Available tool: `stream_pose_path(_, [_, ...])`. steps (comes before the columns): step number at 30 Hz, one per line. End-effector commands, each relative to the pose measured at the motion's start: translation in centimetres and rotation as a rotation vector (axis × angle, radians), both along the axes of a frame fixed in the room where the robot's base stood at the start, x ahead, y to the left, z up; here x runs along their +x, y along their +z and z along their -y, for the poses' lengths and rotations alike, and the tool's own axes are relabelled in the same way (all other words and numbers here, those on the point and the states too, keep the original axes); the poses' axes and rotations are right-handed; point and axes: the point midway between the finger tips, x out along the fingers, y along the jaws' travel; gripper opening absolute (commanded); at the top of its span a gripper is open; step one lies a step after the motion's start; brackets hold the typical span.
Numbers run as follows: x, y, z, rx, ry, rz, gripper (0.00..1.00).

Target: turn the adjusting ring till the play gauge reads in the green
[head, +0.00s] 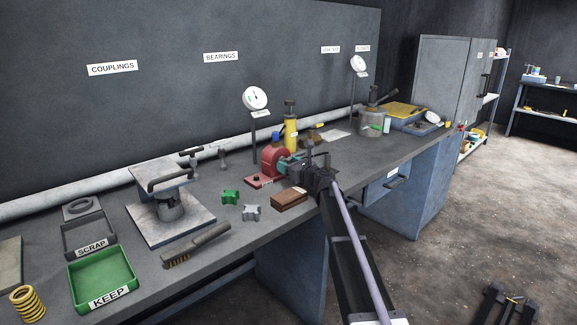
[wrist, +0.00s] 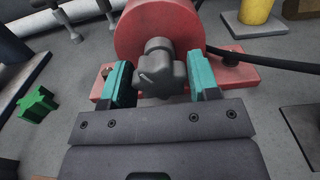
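The red housing (head: 274,161) stands on its red base on the bench; it fills the upper middle of the wrist view (wrist: 150,22). A dark grey lobed part (wrist: 158,72), seemingly the adjusting ring, sticks out from its front. My gripper (wrist: 160,84) has one teal finger on each side of it, close to its lobes; whether they press on it cannot be told. In the head view my gripper (head: 290,164) is at the housing's right side and hides the ring. A white dial gauge (head: 255,98) stands on a post behind the housing; its reading is too small to tell.
A brown block (head: 289,199), a grey star-shaped piece (head: 251,212) and a green one (head: 231,196) lie before the housing. A yellow cylinder (head: 291,132) stands behind it. A second dial (head: 357,64) is farther right. A black cable (wrist: 270,61) runs right from the housing.

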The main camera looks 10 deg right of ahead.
Motion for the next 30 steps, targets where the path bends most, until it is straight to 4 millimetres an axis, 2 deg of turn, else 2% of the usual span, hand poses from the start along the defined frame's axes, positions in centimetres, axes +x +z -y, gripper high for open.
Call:
stream_pose_path(1, [-0.01, 0.0, 0.01, 0.0, 0.0, 0.0, 0.51])
stream_pose_path(9, [-0.01, 0.0, 0.03, 0.0, 0.0, 0.0, 0.28])
stream_pose_path(15, [0.01, 0.0, 0.08, -0.103, 0.0, 0.065, 0.28])
stream_pose_path(22, [0.01, 0.0, 0.08, -0.114, 0.0, 0.072, 0.28])
stream_pose_path(23, [0.01, 0.0, 0.08, -0.114, 0.0, 0.072, 0.52])
stream_pose_path(30, [0.01, 0.0, 0.07, -0.113, 0.0, 0.071, 0.73])
